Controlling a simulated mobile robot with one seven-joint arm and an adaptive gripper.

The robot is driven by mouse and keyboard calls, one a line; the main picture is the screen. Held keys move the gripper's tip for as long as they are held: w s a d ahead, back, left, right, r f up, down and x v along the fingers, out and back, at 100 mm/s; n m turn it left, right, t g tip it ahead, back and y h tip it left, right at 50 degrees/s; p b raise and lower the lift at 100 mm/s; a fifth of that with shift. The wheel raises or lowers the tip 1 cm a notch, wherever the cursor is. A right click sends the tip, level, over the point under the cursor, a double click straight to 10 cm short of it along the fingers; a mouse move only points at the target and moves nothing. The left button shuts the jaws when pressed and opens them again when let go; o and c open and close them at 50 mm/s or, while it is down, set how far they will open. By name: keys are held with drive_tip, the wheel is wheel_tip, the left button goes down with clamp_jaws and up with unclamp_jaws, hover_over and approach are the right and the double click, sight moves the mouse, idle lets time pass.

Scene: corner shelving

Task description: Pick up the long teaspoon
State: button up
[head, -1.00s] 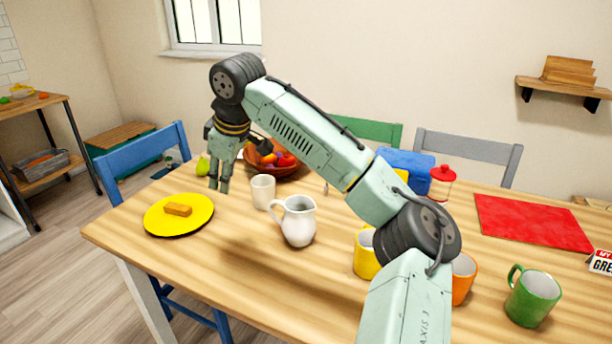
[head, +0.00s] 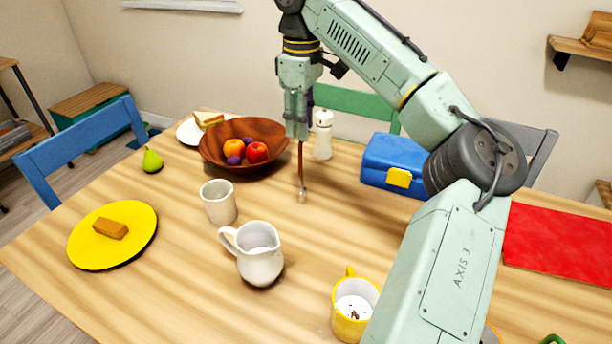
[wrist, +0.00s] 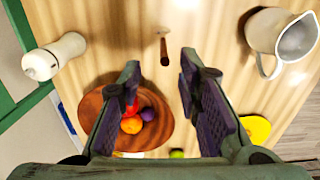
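The long teaspoon (head: 301,183) has a thin brown handle and a small metal bowl. In the head view its bowl end points towards me on the wooden table, and its upper handle end meets my fingertips in the picture. My gripper (head: 297,134) points down there, beyond the white jug. In the wrist view the spoon (wrist: 164,51) shows between and ahead of the fingertips. My gripper (wrist: 160,64) is open, with a clear gap between its purple-lined fingers. I cannot tell how high the fingertips are above the handle.
Around the gripper stand a brown fruit bowl (head: 211,158), a white pepper mill (head: 322,140) and a blue box (head: 390,156). A white cup (head: 219,203), white jug (head: 260,262) and yellow mug (head: 346,325) stand nearer. The table just around the spoon bowl is clear.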

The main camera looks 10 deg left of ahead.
drive_tip(key=f, duration=0.3)
drive_tip(key=f+p, duration=0.1)
drive_tip(key=f, duration=0.5)
drive_tip(key=shift+s+f+p, duration=0.1)
drive_tip(key=shift+s+p, duration=0.15)
drive_tip(key=shift+p, duration=0.05)
drive_tip(key=shift+c, duration=0.2)
clamp_jaws()
